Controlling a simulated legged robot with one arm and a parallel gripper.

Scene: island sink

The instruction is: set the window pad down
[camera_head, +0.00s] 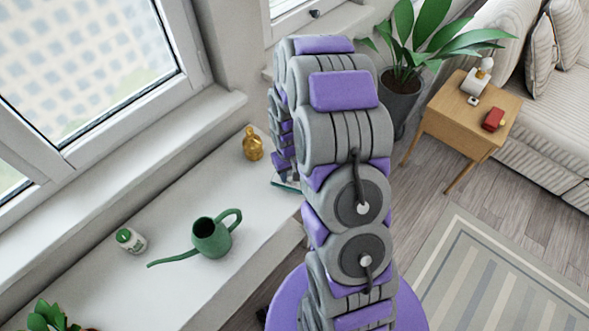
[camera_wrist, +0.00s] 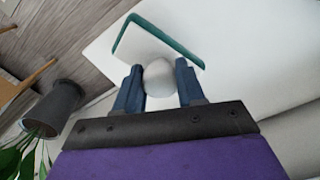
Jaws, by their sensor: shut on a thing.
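The window pad (camera_wrist: 150,40) is a white plate with a teal edge and a rounded pale handle (camera_wrist: 158,78). My gripper (camera_wrist: 158,66) has its two blue fingers on either side of the handle and is shut on it. In the head view a thin teal edge of the pad (camera_head: 284,184) shows just left of my arm, by the right end of the white sill (camera_head: 190,285). My arm hides the rest of the pad and the gripper there. I cannot tell whether the pad touches the sill.
On the sill are a green watering can (camera_head: 211,238), a gold bottle (camera_head: 252,144) and a small white-and-green jar (camera_head: 131,240). The window (camera_head: 85,70) rises behind. A potted plant (camera_head: 400,100) and wooden side table (camera_head: 468,110) stand right of my arm. Sill between can and bottle is clear.

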